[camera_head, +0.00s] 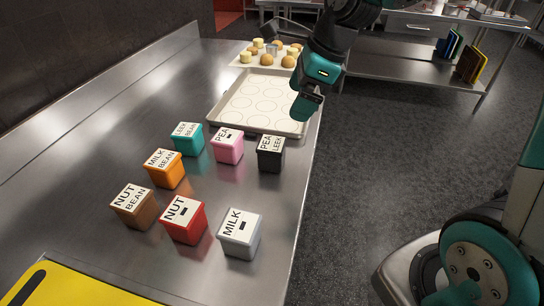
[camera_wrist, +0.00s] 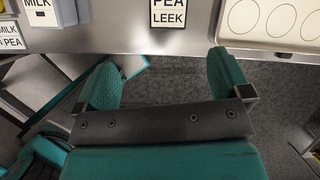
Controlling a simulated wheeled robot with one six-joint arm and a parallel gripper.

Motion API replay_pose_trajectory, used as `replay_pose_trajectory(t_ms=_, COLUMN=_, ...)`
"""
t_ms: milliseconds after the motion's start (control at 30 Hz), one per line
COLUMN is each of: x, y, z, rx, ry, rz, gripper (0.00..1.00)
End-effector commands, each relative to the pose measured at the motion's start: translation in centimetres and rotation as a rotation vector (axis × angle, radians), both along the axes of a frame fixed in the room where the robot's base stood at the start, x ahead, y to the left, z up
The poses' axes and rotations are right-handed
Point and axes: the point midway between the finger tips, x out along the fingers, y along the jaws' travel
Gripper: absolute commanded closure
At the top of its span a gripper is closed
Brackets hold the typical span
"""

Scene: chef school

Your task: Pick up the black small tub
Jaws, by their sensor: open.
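The black small tub (camera_head: 271,158) stands upright on the steel counter near its right edge, with a white lid label reading PEA LEEK. In the wrist view its label (camera_wrist: 168,14) shows at the top edge, and the rest of the tub is cut off. My gripper (camera_head: 306,104) is above the counter's right edge, beyond and to the right of the tub, by the tray's corner. In the wrist view my gripper (camera_wrist: 164,82) is open, with its two teal fingers apart and only floor between them. It is not touching the tub.
A pink tub (camera_head: 228,148) and a teal tub (camera_head: 188,139) stand left of the black one. Orange (camera_head: 165,170), brown (camera_head: 134,208), red (camera_head: 184,221) and white (camera_head: 240,236) tubs stand nearer. A baking tray (camera_head: 262,104) lies just behind the black tub.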

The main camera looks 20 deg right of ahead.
Motion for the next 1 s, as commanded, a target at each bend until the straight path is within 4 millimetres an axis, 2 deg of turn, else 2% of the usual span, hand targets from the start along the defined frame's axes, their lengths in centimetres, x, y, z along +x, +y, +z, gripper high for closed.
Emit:
replay_pose_trajectory(t_ms=100, x=1.0, y=-0.9, z=-0.6, rx=0.026, ry=0.037, rz=-0.137, gripper=0.04)
replay_pose_trajectory(t_ms=200, x=1.4, y=-0.9, z=-1.4, rx=0.036, ry=0.050, rz=-0.182, gripper=0.04)
replay_pose_trajectory(t_ms=700, x=3.5, y=2.4, z=-10.7, rx=0.034, ry=0.053, rz=-0.185, gripper=0.04)
replay_pose_trajectory(t_ms=1000, x=4.0, y=3.3, z=-13.0, rx=0.034, ry=0.052, rz=-0.183, gripper=0.04)
